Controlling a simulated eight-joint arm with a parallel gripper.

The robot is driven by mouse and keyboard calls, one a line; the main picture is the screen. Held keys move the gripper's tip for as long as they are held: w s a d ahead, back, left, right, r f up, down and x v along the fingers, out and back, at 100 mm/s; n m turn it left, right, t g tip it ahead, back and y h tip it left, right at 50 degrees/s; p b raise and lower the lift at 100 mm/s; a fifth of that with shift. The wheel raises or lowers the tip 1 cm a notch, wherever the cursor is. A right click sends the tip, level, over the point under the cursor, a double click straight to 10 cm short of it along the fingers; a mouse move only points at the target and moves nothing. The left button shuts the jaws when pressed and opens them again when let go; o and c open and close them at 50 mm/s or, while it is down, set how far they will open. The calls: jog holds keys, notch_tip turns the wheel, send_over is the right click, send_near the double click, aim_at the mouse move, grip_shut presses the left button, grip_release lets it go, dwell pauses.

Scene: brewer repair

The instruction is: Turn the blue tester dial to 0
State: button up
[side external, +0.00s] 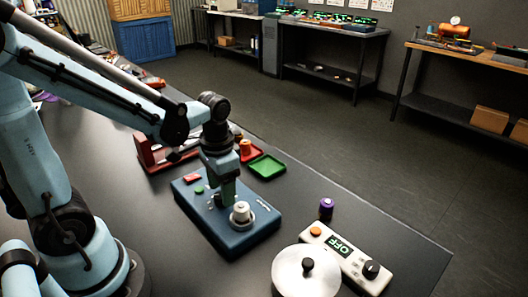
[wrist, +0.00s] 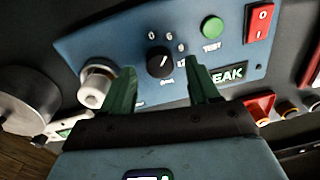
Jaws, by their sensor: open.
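The blue tester (side external: 243,243) is a flat box on the dark table in the side view. In the wrist view its panel (wrist: 100,45) shows a round black dial (wrist: 160,62) with white numbers around its upper and right side, 0 at the upper left. The pointer mark is too small to read surely. My gripper (wrist: 160,90) is open, its two green fingers on either side of and just below the dial in the picture, with nothing between them. In the side view my gripper (side external: 221,199) is low over the tester and hides the dial.
The panel also has a green TEST button (wrist: 212,27), a red switch (wrist: 260,22), a display reading EAK (wrist: 228,72), partly covered by a finger, and a white-and-metal fitting (wrist: 95,85). A green tray (side external: 267,167), purple jar (side external: 326,208) and silver-lidded pot (side external: 300,275) stand nearby.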

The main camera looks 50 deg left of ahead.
jog(key=shift+f, duration=0.65)
jog(key=c, duration=1)
jog(key=shift+c, duration=0.2)
jog(key=shift+n, duration=0.3)
jog(key=n, duration=0.3)
jog(key=shift+n, duration=0.3)
jog(key=shift+a+n, duration=0.1)
jog(key=shift+n, duration=1.7)
